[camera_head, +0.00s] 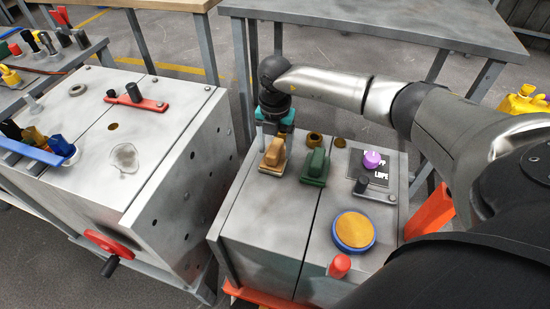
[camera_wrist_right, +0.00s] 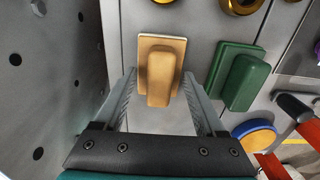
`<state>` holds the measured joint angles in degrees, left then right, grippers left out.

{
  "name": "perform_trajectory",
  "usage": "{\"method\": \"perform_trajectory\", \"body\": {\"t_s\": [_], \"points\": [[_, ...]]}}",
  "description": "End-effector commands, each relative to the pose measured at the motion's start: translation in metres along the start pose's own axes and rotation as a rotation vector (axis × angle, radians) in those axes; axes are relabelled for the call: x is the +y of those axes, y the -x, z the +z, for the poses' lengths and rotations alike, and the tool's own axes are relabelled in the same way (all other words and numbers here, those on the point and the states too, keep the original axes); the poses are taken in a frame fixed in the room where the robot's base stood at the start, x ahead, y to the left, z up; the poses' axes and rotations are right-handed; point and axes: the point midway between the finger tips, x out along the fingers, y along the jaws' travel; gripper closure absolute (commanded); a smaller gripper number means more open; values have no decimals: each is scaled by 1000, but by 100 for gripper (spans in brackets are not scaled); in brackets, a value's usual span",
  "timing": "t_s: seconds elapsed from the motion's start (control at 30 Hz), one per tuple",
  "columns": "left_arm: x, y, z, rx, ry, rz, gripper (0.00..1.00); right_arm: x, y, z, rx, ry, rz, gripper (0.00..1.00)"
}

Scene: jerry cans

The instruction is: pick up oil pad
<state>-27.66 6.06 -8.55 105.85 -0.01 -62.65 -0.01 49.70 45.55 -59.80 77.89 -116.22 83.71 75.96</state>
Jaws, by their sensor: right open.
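A tan block with a raised grip on a flat base (camera_head: 272,158) sits on the top of the grey metal cabinet (camera_head: 262,215). It also shows in the right wrist view (camera_wrist_right: 160,72). A similar green block (camera_head: 315,167) sits to its right, also in the right wrist view (camera_wrist_right: 240,78). A round yellow pad with a blue rim (camera_head: 354,231) lies nearer the front. I cannot tell by look which is the oil pad. My right gripper (camera_head: 270,136) is open and empty at the tan block, whose raised part shows between the fingertips. My left gripper is not in view.
A purple knob (camera_head: 371,160) on a labelled plate, a gold ring (camera_head: 314,139) and a red-capped peg (camera_head: 340,265) stand close by on the cabinet. The far table (camera_head: 390,22) is bare.

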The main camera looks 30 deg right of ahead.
Motion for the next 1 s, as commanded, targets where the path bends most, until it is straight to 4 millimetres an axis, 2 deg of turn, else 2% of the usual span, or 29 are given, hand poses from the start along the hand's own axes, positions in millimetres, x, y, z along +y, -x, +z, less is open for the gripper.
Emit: {"method": "perform_trajectory", "body": {"t_s": [0.27, 0.9, 1.0], "points": [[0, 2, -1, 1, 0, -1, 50, 0, -2, 0, 0, 1, 0, 28], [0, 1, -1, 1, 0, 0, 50, 0, -1, 0, -1, 1, 1, 98], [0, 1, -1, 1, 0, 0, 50, 0, -1, 0, -1, 1, 1, 100]]}}
